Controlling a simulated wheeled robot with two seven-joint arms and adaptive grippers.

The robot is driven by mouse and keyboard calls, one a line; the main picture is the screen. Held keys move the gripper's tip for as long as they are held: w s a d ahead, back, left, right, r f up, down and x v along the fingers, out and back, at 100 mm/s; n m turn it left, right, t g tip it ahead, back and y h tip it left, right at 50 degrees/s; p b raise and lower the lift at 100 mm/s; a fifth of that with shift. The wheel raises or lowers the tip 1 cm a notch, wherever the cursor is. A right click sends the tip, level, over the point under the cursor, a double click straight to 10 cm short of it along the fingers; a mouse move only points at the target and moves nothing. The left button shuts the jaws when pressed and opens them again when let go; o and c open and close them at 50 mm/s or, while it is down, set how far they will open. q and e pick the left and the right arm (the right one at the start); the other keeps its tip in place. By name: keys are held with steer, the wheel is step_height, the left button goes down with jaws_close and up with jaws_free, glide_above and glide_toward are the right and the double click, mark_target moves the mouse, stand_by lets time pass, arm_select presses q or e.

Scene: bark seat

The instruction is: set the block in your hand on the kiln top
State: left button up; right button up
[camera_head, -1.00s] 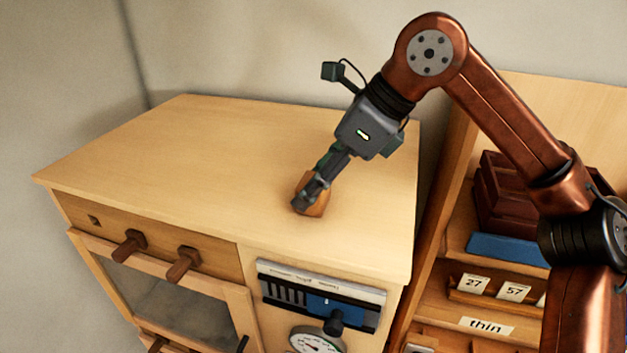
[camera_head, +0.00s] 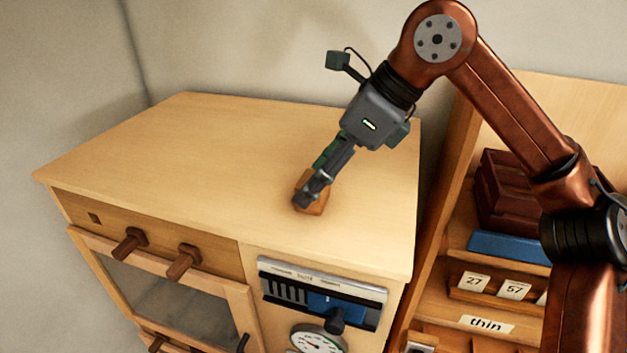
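A small orange-brown block (camera_head: 318,205) is on or just above the kiln top (camera_head: 200,150), right of its middle and near the front. My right gripper (camera_head: 308,195) comes down over it from the upper right. Its dark fingers are tilted and cover part of the block. They line up in this view, so I cannot tell whether they are clamped on it or apart. The block's underside is hidden, so its contact with the wood is unclear. My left gripper is not in view.
The kiln front has two wooden pegs (camera_head: 183,262), a blue panel with a dark knob (camera_head: 336,320) and a dial (camera_head: 318,342). A shelf with dark red bricks (camera_head: 510,190) and number cards (camera_head: 514,290) stands to the right. The top's left side is clear.

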steer(key=v, duration=1.1)
steer(key=shift+b, duration=0.35)
steer(key=shift+f, duration=0.2)
